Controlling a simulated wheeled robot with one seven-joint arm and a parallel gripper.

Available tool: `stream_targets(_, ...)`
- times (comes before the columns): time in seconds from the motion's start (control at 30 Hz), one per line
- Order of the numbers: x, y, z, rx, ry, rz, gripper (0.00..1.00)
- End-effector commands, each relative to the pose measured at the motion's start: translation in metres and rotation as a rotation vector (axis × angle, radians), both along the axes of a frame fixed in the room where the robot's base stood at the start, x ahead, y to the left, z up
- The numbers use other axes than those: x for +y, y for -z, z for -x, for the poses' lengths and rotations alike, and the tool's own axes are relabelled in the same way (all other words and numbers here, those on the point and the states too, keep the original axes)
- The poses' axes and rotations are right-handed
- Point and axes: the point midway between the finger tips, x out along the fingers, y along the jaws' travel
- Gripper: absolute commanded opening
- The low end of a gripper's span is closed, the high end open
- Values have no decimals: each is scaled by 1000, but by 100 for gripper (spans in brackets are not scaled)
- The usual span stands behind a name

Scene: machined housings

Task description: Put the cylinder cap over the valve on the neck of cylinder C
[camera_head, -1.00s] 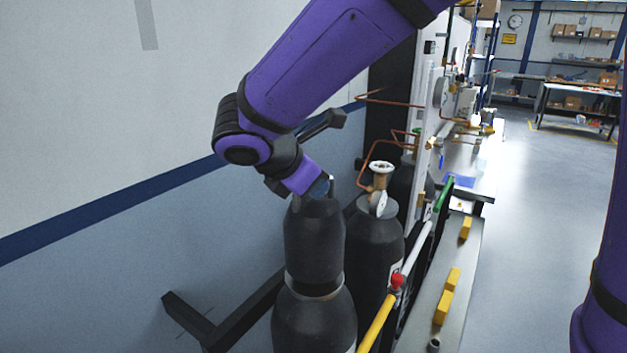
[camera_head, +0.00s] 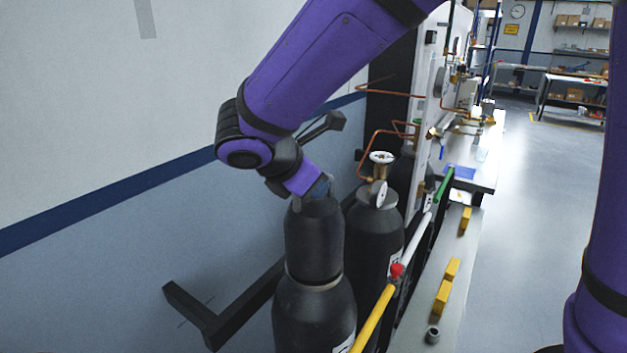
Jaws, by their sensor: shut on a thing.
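The cylinder cap (camera_head: 314,240) is a dark grey, bell-shaped cap. It stands upright over the neck of the front black cylinder (camera_head: 312,318), and its lower edge is at or very near the light neck ring. I cannot tell whether it is fully seated. The front cylinder's valve is hidden, and no letter on it is readable. My gripper (camera_head: 314,196) is shut on the top of the cap, coming down at a slant from the upper left.
A second black cylinder (camera_head: 374,245) with a white handwheel valve (camera_head: 381,158) and copper pipe stands close behind, to the right. A yellow bar (camera_head: 376,318) with a red knob runs beside the front cylinder. Yellow blocks (camera_head: 443,296) lie on the right ledge. The wall is at left.

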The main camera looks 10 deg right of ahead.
Motion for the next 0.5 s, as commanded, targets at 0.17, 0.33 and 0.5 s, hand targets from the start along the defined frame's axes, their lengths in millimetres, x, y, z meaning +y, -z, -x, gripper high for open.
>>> stream_targets(0.17, 0, 3, 0, -1, -1, 0, 0)
stream_targets(0.33, 0, 7, 0, 0, 0, 0, 0)
stream_targets(0.5, 0, 9, 0, -1, 1, 0, 19)
